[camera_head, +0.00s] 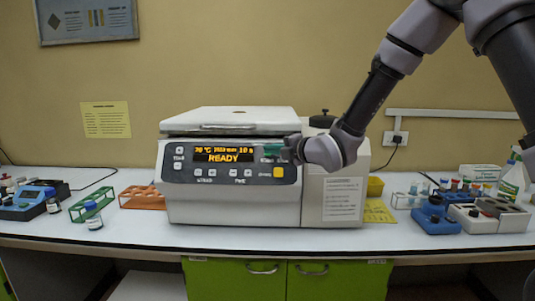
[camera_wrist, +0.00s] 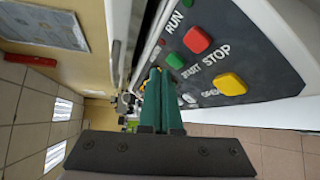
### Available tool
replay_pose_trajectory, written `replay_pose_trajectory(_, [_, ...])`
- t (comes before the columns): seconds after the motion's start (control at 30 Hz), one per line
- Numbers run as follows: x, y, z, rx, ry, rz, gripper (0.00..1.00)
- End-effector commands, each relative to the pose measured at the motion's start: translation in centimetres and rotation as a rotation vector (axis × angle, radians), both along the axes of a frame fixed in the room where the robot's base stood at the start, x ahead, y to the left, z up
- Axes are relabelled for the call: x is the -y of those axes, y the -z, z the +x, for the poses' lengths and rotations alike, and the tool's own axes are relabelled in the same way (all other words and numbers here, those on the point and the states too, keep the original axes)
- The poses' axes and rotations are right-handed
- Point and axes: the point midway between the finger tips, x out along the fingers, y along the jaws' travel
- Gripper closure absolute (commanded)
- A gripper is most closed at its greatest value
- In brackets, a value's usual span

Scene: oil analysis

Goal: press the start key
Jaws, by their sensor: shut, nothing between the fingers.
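A white centrifuge (camera_head: 235,205) stands on the bench with its lid down, and its display (camera_head: 223,155) reads READY. In the wrist view the dark panel carries a green key (camera_wrist: 175,61) beside the START label, a red key (camera_wrist: 197,40) beside STOP and a yellow key (camera_wrist: 230,84). My gripper (camera_wrist: 157,74) is shut and empty, its green fingers together. The fingertips are close to the panel, just beside the green key in the wrist view; I cannot tell whether they touch. In the head view my wrist is at the panel's right end, hiding part of it.
A green rack (camera_head: 92,204) and an orange rack (camera_head: 142,197) stand left of the centrifuge. At the right are a blue block (camera_head: 436,220), several tubes and a spray bottle (camera_head: 513,182). The bench strip before the centrifuge is clear.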

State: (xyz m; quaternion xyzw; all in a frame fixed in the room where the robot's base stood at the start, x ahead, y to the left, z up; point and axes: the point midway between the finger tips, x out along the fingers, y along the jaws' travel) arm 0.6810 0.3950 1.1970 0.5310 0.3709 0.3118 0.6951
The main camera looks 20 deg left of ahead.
Motion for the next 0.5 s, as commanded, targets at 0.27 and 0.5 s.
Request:
replay_pose_trajectory(0.27, [0.00,0.00,0.00,0.000,0.000,0.000,1.00])
replay_pose_trajectory(0.5, [-0.13,0.28,0.45,0.000,0.000,0.000,1.00])
